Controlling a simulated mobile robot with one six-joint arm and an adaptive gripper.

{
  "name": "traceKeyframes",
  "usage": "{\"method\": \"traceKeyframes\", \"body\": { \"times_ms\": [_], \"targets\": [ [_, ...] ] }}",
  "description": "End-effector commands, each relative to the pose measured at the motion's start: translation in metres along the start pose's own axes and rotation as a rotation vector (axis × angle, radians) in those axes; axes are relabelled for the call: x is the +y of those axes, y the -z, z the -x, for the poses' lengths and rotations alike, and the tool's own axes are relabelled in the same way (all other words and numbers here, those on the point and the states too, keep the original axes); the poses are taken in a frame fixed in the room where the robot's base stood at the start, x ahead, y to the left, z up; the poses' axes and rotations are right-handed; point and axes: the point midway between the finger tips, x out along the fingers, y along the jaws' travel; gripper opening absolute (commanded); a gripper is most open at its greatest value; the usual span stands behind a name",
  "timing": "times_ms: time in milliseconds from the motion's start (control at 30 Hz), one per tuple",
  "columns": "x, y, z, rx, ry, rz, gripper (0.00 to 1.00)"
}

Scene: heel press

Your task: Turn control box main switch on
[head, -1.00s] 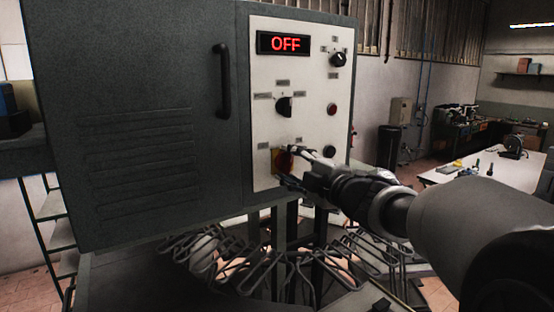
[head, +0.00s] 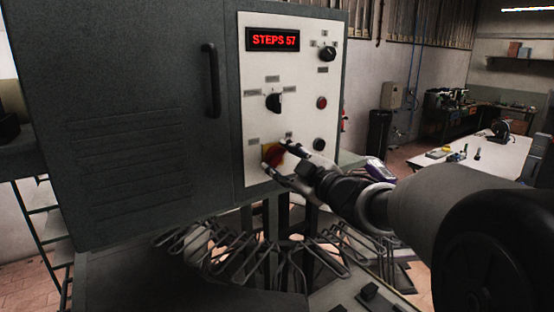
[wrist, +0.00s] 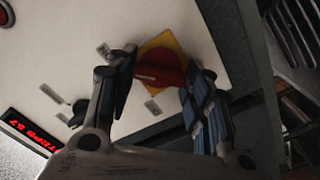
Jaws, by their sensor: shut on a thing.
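The control box panel (head: 300,120) is a pale plate on the grey cabinet. Its display (head: 273,40) reads "STEPS 57" in red. The main switch (head: 275,154) is a red knob on a yellow square plate, low on the panel. In the wrist view the red knob (wrist: 160,67) sits between my two fingers, turned slantwise to the yellow plate. My gripper (head: 281,156) is at the main switch and shut on the red knob. The fingers hide part of the knob and plate.
A black selector (head: 274,102), a top-right dial (head: 327,54), a red button (head: 322,103) and a black button (head: 319,144) are close by on the panel. Metal hangers (head: 250,250) stand below the box. A white table (head: 470,160) is at the right.

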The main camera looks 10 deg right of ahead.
Motion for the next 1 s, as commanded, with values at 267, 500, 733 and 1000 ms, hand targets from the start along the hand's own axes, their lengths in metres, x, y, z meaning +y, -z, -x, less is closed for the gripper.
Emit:
{"method": "traceKeyframes", "body": {
  "times_ms": [267, 500, 733, 1000],
  "targets": [
    [-0.0001, -0.0003, 0.0000, 0.000, 0.000, -0.008, 0.23],
    [-0.0002, -0.0003, 0.0000, 0.000, 0.000, -0.006, 0.55],
    [-0.0002, -0.0002, 0.0000, 0.000, 0.000, -0.005, 0.67],
    [0.0000, -0.0002, 0.0011, 0.000, 0.000, -0.004, 0.67]
  ]
}}
